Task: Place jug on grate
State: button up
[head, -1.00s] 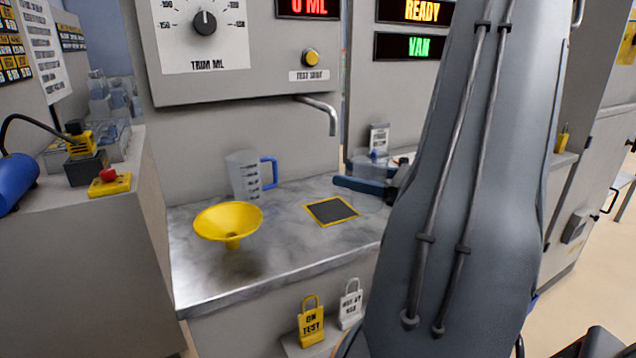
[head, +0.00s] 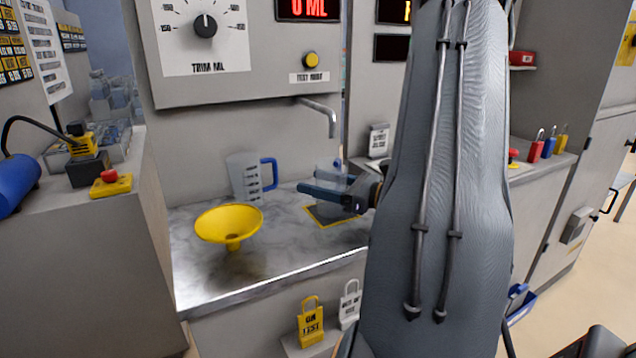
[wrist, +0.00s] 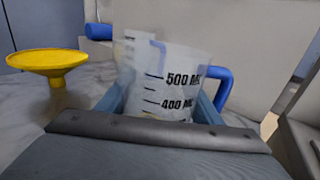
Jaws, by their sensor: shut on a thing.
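A clear measuring jug with a blue handle (wrist: 222,90) is held in my gripper (head: 320,194). In the wrist view the jug (wrist: 180,80) shows 500 and 400 ML marks, stands about upright and has a blue finger at each side. In the head view the jug (head: 329,172) is partly hidden by the fingers. The grate (head: 322,217), a dark square with a yellow border, lies on the counter under the gripper and is partly covered. The jug is over or near it; I cannot tell whether its base touches.
A second clear jug (head: 246,178) with a blue handle stands to the left, near the back wall. A yellow funnel (head: 230,225) is at the counter's front left. A metal spout (head: 327,115) hangs above the back of the counter. Bare counter (head: 285,240) lies between funnel and grate.

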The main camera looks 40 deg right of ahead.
jog(key=shift+f, duration=0.15)
jog(key=o, duration=1.2)
jog(key=shift+s+d+r, duration=0.1)
jog(key=shift+r, duration=0.1)
jog(key=v, duration=1.1)
jog(key=shift+f+b, duration=0.1)
jog(key=shift+b, duration=0.3)
jog(key=shift+s+d, duration=0.1)
jog(key=shift+s, duration=0.3)
